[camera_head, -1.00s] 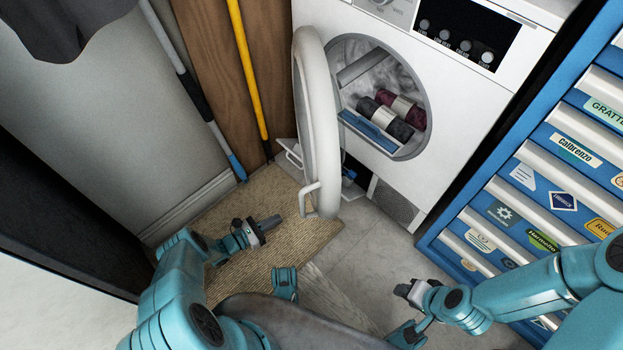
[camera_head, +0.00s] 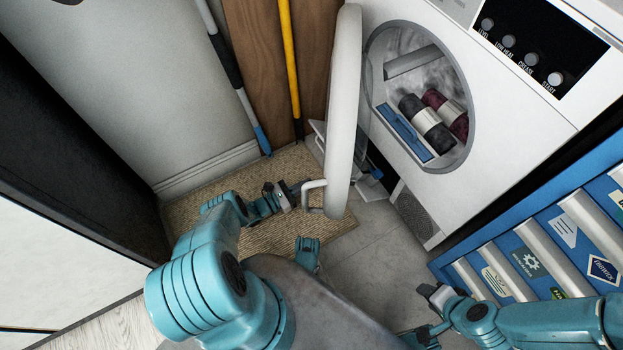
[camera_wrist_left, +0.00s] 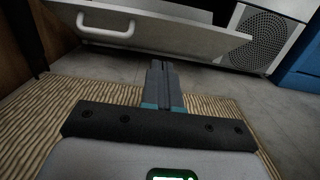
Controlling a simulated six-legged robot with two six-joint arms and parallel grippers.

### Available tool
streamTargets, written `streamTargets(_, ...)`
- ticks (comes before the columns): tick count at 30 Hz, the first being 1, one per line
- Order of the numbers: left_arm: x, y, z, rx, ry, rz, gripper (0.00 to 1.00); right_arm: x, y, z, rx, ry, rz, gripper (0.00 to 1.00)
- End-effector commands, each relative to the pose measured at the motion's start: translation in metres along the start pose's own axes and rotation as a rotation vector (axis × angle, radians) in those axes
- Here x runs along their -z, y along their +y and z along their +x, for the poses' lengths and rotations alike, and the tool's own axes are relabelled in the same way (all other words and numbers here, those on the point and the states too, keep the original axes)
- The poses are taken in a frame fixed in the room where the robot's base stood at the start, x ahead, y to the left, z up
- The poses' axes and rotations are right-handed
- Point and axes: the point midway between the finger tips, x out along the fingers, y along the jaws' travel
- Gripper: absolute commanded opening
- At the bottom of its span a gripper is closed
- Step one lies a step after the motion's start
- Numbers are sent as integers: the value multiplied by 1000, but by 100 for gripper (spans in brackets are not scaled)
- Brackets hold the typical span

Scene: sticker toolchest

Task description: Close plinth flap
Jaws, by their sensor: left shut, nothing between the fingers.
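The plinth flap (camera_wrist_left: 165,35) is a white panel with a pale bar handle (camera_wrist_left: 104,26). In the left wrist view it hangs open, tilted out at the base of the white machine, with a dark gap behind its upper edge. In the head view only parts of the flap (camera_head: 318,130) show, mostly hidden behind the open round door (camera_head: 345,100). My left gripper (camera_head: 298,188) is shut and empty, low beside the door's handle. In the left wrist view its fingers (camera_wrist_left: 160,75) point at the flap's lower edge; contact cannot be told. My right gripper (camera_head: 438,293) is near the blue toolchest, its jaws unclear.
The white machine (camera_head: 520,130) holds dark rolls (camera_head: 427,122) in its drum. The door handle (camera_head: 312,197) juts out above the woven mat (camera_head: 190,215). A blue toolchest (camera_head: 520,255) stands at right. Poles lean at the back wall. Grey floor between is clear.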

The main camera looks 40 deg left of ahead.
Motion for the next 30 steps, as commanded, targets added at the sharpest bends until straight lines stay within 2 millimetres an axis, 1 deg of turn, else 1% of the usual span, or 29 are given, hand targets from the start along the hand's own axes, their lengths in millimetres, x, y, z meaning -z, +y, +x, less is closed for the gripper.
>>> streamTargets(1,1,-1,11,4,-2,1,0,1,1,3,0,4,-1,43)
streamTargets(10,2,-2,76,5,-2,1,0,8,5,16,1,33,-7,43)
streamTargets(12,-8,0,82,2,-1,-2,0,8,4,13,1,34,-8,43)
streamTargets(18,-22,0,98,3,-1,-2,0,8,4,13,1,33,-8,43)
streamTargets(24,-28,0,105,1,-1,-1,0,8,4,13,1,33,-7,43)
streamTargets(30,-28,-1,106,1,0,-1,0,8,4,13,1,33,-7,43)
